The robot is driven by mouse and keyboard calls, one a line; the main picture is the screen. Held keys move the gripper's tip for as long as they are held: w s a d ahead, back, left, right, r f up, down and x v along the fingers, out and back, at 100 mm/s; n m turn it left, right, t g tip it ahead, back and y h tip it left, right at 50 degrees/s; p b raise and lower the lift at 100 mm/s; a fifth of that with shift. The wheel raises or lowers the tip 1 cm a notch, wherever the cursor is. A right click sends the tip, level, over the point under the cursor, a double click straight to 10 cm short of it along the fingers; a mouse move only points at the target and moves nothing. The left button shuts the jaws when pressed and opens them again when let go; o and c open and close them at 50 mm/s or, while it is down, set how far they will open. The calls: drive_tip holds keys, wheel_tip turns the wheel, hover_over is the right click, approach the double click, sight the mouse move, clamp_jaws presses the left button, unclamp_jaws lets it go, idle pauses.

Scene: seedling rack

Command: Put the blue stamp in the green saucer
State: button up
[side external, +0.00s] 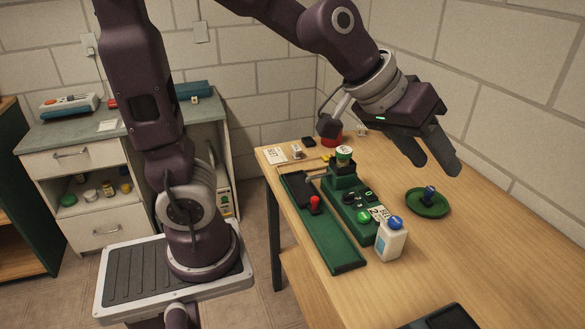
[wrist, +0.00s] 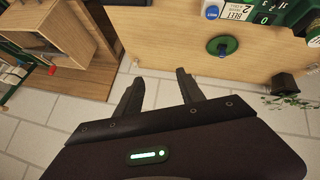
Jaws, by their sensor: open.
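The green saucer (side external: 427,203) lies on the wooden table, right of the green rack. The blue stamp (side external: 430,194) is in the saucer, tilted, with its dark end low and its blue part up. In the wrist view the saucer (wrist: 231,45) shows near the table edge with the dark stamp (wrist: 222,48) in it. My gripper (side external: 436,168) is open and empty, in the air above the table near the saucer. In the wrist view its two fingers (wrist: 161,88) are apart with nothing between them, and the saucer lies beyond them to the upper right.
A green rack (side external: 352,208) with several items stands left of the saucer. A white bottle with a blue cap (side external: 391,242) stands at its near end. A red-topped piece (side external: 315,204) sits on the green tray (side external: 325,235). The table right of the saucer is clear.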

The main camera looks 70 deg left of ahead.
drive_tip(key=s+a+f+m+g+y, duration=0.1)
drive_tip(key=s+a, duration=0.2)
drive_tip(key=s, duration=0.6)
drive_tip(key=s+a+f+m+g+y, duration=0.1)
drive_tip(key=s+a, duration=0.2)
drive_tip(key=s, duration=0.7)
drive_tip(key=shift+s+m, duration=0.25)
drive_tip(key=shift+m, duration=0.05)
drive_tip(key=shift+a, duration=0.1)
